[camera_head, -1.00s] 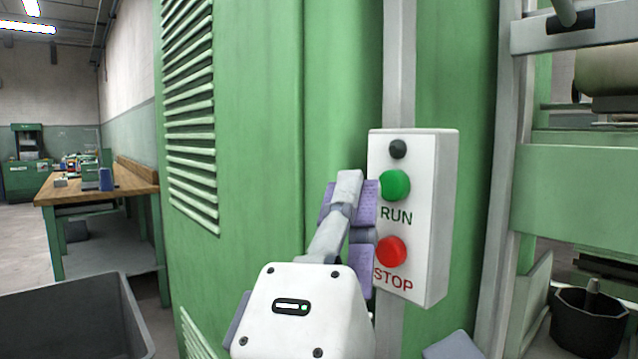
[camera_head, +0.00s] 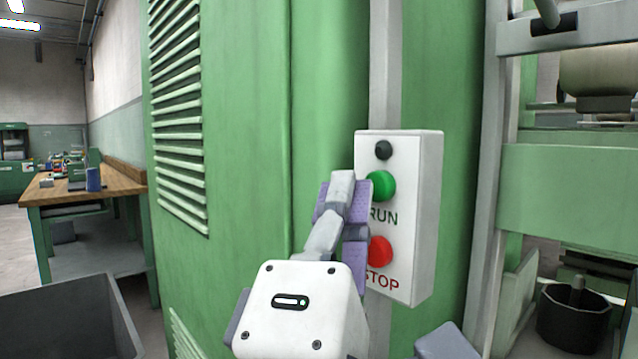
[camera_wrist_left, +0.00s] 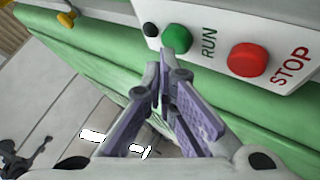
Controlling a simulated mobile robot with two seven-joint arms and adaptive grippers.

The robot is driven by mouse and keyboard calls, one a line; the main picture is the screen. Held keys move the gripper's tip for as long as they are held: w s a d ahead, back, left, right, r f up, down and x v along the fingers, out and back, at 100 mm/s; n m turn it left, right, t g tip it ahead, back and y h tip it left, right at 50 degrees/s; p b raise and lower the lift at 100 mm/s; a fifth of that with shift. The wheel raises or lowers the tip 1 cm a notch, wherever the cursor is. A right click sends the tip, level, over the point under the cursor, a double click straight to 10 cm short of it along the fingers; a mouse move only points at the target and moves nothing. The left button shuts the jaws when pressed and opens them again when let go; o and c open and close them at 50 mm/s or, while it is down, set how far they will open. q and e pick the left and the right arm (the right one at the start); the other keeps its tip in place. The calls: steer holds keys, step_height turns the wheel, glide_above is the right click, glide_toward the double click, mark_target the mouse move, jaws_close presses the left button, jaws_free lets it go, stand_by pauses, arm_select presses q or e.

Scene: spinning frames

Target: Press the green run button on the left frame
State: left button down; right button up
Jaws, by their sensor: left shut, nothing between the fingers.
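The white control box (camera_head: 425,215) is on the green frame (camera_head: 330,90). It carries a green RUN button (camera_head: 384,187), a red STOP button (camera_head: 380,251) and a dark round knob or lamp (camera_head: 383,150) on top. My left gripper (camera_head: 342,183) is shut and empty, its fingertips just left of the green button and overlapping its left edge. In the left wrist view the fingertips (camera_wrist_left: 168,62) are right at the lower edge of the green button (camera_wrist_left: 177,38); I cannot tell whether they touch it. A grey piece (camera_head: 447,343) at the bottom may belong to my right arm.
The red button (camera_wrist_left: 248,59) is close beside the green one. A grey bin (camera_head: 70,320) stands at lower left, and a wooden workbench (camera_head: 85,190) behind it. A dark pot (camera_head: 573,320) is at lower right, beyond a grey upright post (camera_head: 487,180).

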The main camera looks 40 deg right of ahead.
arm_select(q)
steer(key=shift+d, duration=0.5)
arm_select(e)
steer(key=shift+w, duration=0.1)
stand_by(0.4)
arm_select(q)
steer(key=shift+a, duration=0.95)
arm_select(e)
steer(key=shift+w+r, duration=0.15)
steer(key=shift+r, duration=0.1)
arm_select(q)
steer(key=a, duration=0.3)
steer(key=a+p, duration=0.1)
steer(key=a, duration=0.1)
steer(key=shift+s, duration=0.25)
arm_select(e)
steer(key=shift+w+r, duration=0.35)
